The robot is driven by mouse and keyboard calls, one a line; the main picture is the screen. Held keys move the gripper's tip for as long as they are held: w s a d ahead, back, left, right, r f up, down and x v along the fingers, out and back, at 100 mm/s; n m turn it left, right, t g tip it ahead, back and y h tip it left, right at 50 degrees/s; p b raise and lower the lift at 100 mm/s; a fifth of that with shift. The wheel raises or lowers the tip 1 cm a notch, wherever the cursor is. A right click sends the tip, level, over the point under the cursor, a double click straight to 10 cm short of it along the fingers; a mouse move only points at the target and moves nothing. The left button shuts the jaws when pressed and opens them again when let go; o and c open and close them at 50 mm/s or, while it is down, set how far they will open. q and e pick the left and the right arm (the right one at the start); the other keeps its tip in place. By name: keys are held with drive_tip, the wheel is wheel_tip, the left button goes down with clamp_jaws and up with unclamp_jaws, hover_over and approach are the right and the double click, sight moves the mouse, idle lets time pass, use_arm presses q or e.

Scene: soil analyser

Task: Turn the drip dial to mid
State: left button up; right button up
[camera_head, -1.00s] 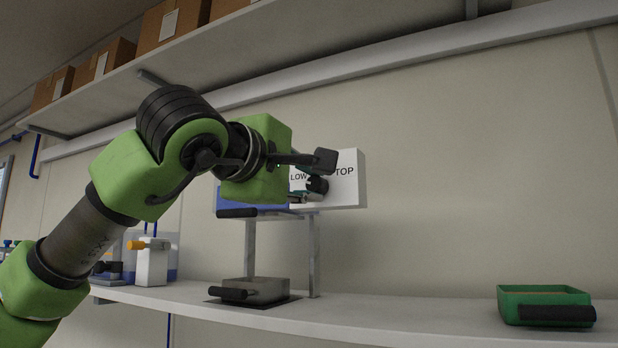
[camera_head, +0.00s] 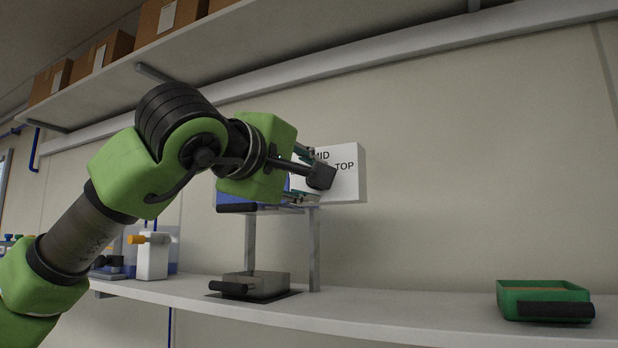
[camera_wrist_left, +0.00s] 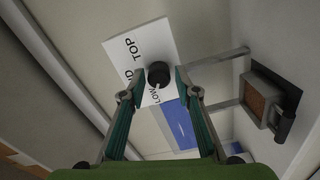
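The drip dial is a black round knob (camera_wrist_left: 158,75) on a white panel (camera_wrist_left: 145,50) marked LOW, MID and TOP. In the left wrist view a pale mark on the knob points toward LOW. My left gripper (camera_wrist_left: 159,84) is open. Its two teal fingers are on either side of the knob, with a small gap visible at each side. I cannot tell whether the fingertips reach as deep as the knob. My right gripper is in neither view.
Below the panel, a grey tray with a black handle (camera_head: 265,283) sits on the shelf (camera_head: 400,308) between the metal posts. A green tray (camera_head: 510,301) stands at the right. A white dispenser with an orange knob (camera_head: 152,260) is at the left. The shelf's middle right is clear.

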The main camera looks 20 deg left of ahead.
use_arm(q)
drive_tip(key=s+a, duration=0.1)
drive_tip(key=s, duration=1.1)
drive_tip(key=shift+a, duration=0.35)
drive_tip(key=shift+w, duration=0.1)
